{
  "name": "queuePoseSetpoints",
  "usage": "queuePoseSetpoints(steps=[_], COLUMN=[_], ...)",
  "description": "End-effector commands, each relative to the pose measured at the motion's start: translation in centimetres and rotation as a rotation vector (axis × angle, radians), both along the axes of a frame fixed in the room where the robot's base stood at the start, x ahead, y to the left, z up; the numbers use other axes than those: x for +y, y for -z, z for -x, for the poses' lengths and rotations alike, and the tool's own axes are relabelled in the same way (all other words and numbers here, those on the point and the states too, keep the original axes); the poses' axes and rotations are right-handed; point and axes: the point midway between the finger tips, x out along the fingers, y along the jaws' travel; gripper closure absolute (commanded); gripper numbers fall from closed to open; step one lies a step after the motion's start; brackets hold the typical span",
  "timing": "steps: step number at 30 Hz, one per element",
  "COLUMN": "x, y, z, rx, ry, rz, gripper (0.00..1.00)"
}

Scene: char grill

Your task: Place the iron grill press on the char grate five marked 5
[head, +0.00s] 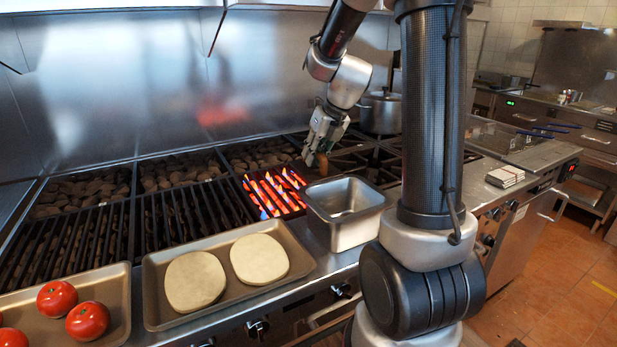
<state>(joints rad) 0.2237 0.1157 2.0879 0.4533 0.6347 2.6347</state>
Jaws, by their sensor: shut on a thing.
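My gripper (319,148) is above the back right part of the grill, just beyond the flaming section. It is shut on a small brown part (321,164), which looks like the handle of the iron grill press. The body of the press cannot be made out in this view. The char grates (165,215) run in sections along the left and middle of the cooking line. No number marks are legible, so I cannot tell which grate is marked 5.
Flames rise from one section (274,192). A steel pan (345,233) stands in front of it. A tray (228,299) holds two pale rounds, and another tray (117,290) holds tomatoes (88,320). A lidded pot (381,113) stands behind my gripper.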

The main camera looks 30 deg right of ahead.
Motion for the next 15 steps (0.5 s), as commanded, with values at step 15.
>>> queuePoseSetpoints(steps=[15], x=[0.0], y=[5.6], z=[0.0], rx=[0.001], ry=[-0.002], rz=[0.001], gripper=[1.00])
